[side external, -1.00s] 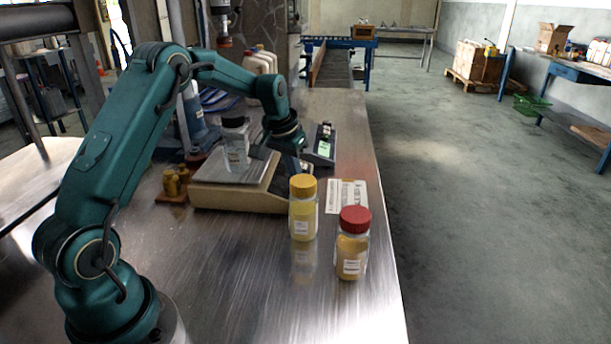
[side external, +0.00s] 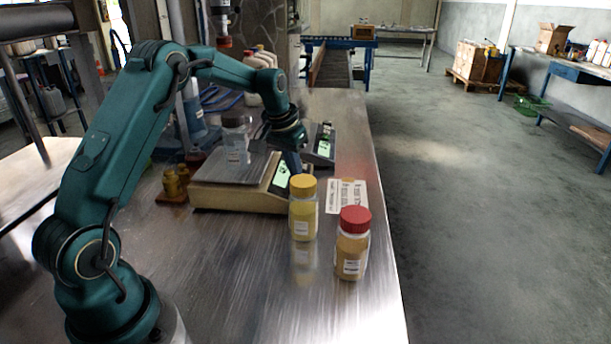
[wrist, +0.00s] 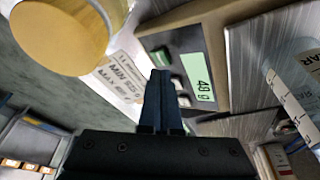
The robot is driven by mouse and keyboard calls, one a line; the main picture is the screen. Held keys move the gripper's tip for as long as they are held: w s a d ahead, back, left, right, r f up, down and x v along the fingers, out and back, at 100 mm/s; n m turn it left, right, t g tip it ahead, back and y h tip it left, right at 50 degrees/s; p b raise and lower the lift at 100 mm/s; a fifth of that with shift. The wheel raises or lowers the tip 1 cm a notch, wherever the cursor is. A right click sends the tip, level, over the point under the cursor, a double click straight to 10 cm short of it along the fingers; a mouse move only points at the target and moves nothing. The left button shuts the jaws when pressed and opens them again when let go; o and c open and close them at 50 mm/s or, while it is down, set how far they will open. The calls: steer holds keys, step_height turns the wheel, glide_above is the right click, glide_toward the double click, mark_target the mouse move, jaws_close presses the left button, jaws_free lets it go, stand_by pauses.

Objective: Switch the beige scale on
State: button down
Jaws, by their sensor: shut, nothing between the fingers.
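The beige scale (side external: 235,199) stands on the steel table with a clear container (side external: 236,146) on its plate. Its display (side external: 281,178) is lit green, and in the wrist view the display (wrist: 197,77) reads about 49 g. My gripper (side external: 294,166) is shut and empty, pointing down over the panel's right end. In the wrist view the closed fingertips (wrist: 160,75) are between the buttons and partly cover that area. I cannot tell whether they touch the panel.
A yellow-lidded jar (side external: 303,212) stands close in front of the scale; its lid (wrist: 70,35) shows in the wrist view. A red-lidded jar (side external: 352,246) stands nearer. A printed card (side external: 347,197) lies to the right. A second scale (side external: 321,146) stands behind my gripper.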

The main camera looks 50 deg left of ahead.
steer(key=shift+r, duration=2.55)
steer(key=s+d+r+m+t, duration=0.25)
steer(key=s+d+r, duration=0.45)
steer(key=d+r, duration=0.45)
steer(key=s+d+f, duration=0.2)
steer(key=s+f, duration=0.2)
steer(key=s, duration=0.4)
steer(key=s+d+f, duration=0.3)
steer(key=s+f, duration=0.1)
steer(key=s, duration=0.4)
steer(key=shift+s+h, duration=0.35)
steer(key=shift+h, duration=0.05)
